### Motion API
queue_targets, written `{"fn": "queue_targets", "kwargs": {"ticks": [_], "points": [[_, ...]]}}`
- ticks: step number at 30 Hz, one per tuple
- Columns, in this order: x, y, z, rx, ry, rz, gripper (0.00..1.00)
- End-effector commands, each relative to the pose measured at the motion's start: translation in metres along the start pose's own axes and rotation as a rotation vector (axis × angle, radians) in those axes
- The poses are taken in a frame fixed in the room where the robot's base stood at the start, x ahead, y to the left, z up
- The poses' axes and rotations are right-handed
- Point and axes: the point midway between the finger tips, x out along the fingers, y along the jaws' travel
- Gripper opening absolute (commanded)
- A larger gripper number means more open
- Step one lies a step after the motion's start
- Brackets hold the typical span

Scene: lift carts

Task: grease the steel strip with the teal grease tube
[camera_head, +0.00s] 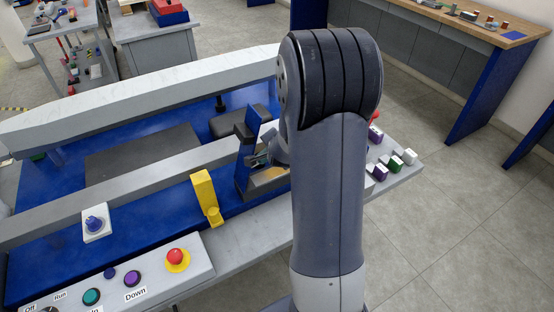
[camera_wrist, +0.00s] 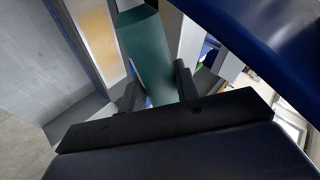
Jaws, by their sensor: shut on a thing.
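The teal grease tube (camera_wrist: 147,55) is between the two black fingers of my gripper (camera_wrist: 158,90) in the wrist view, and the gripper is shut on it. The tube points away from the wrist camera, and its far end is cut off by the top edge. A pale strip with a yellowish-tan patch (camera_wrist: 98,42) lies just left of the tube; it looks like the steel strip. A tan patch (camera_head: 268,181) also shows beside my arm in the head view. I cannot tell whether tube and strip touch. In the head view my arm hides most of the gripper.
A blue and grey lift (camera_head: 130,225) fills the left, with a yellow bracket (camera_head: 204,195) upright on it. A control panel with a red stop button (camera_head: 175,256) is in front. Several small coloured blocks (camera_head: 392,163) lie right of my arm. Open floor (camera_head: 450,220) is at the right.

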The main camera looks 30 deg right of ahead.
Motion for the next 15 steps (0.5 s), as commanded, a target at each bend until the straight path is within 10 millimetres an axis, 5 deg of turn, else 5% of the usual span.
{"fn": "queue_targets", "kwargs": {"ticks": [15], "points": [[0.029,0.029,0.019,-0.002,0.04,-0.005,0.0]]}}
